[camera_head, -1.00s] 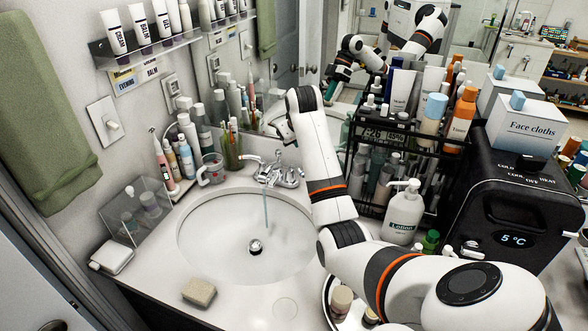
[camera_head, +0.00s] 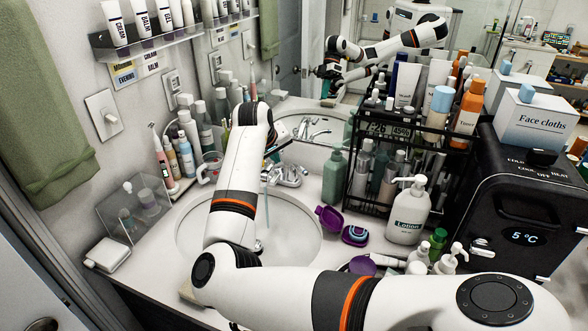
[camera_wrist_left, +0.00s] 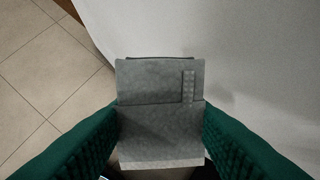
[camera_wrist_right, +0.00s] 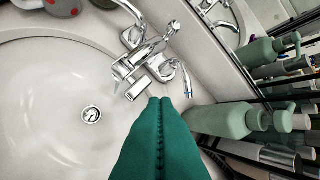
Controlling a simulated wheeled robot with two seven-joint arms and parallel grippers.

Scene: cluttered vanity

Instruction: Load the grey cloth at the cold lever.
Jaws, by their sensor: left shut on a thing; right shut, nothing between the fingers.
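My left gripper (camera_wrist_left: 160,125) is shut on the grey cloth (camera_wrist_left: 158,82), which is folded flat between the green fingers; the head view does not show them. My right gripper (camera_wrist_right: 160,105) is shut and empty, its green fingertips close beside the chrome tap (camera_wrist_right: 150,55); whether they touch it I cannot tell. The tap also shows in the head view (camera_head: 287,174), with a thin bluish streak below the spout. A black machine (camera_head: 500,205) at the right reads 5 °C. Its top carries COLD, COOL, OFF and HEAT marks around a black knob (camera_head: 543,158).
My right arm crosses the basin (camera_head: 300,235). A green bottle (camera_head: 333,178), a purple case (camera_head: 354,235), a lotion bottle (camera_head: 408,212) and a crowded black rack (camera_head: 425,165) stand right of it. A face cloths box (camera_head: 535,122) sits on the machine.

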